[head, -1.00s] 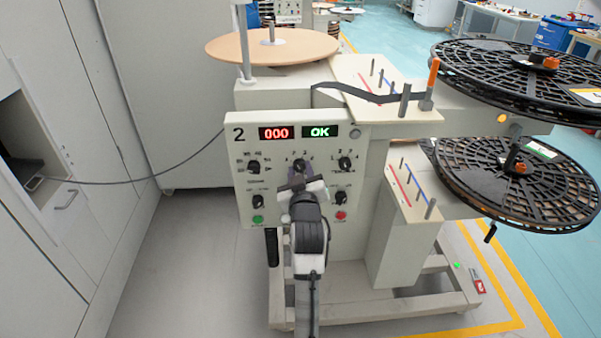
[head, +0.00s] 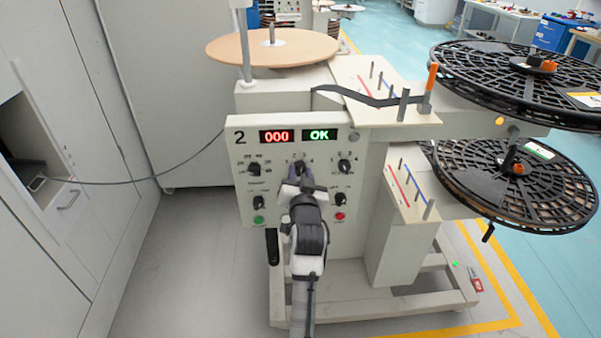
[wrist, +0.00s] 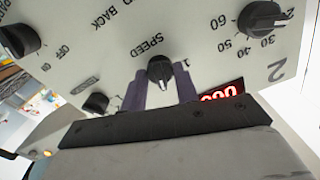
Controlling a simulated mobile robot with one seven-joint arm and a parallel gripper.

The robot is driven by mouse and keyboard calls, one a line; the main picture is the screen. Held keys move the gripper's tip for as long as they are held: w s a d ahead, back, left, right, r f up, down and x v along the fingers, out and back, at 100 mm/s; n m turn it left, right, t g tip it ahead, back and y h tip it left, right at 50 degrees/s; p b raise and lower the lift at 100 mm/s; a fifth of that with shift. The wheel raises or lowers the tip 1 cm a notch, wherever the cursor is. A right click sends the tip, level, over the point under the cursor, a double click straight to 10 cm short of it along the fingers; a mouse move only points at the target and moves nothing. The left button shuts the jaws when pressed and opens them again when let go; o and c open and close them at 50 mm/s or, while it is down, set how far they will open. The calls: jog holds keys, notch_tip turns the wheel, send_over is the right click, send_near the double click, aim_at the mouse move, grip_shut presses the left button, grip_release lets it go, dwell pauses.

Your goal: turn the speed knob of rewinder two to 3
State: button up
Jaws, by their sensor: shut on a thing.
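The speed knob (wrist: 160,68), black and labelled SPEED, is the upper middle knob. My gripper (wrist: 160,88) is at it, a purple finger on each side, shut on the knob. In the wrist view the panel appears upside down, and a 1 shows right of the knob. A pale mark on the knob seems to point toward the display side; the number there is hidden. In the head view my gripper (head: 299,181) partly covers the knob.
Close by are the upper left knob (head: 254,169), upper right knob (head: 345,167) and lower knobs (head: 258,202) (head: 341,200), with green (head: 258,220) and red (head: 340,216) buttons below. Black reels (head: 520,190) jut out at right. Grey floor is free at left.

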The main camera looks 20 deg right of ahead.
jog(key=shift+m, duration=0.6)
jog(key=o, duration=1)
jog(key=shift+s, duration=0.1)
jog(key=shift+s+a+f, duration=0.1)
jog(key=shift+s, duration=0.25)
jog(key=b+v, duration=0.3)
jog(key=v, duration=1)
jog(key=shift+b, duration=0.3)
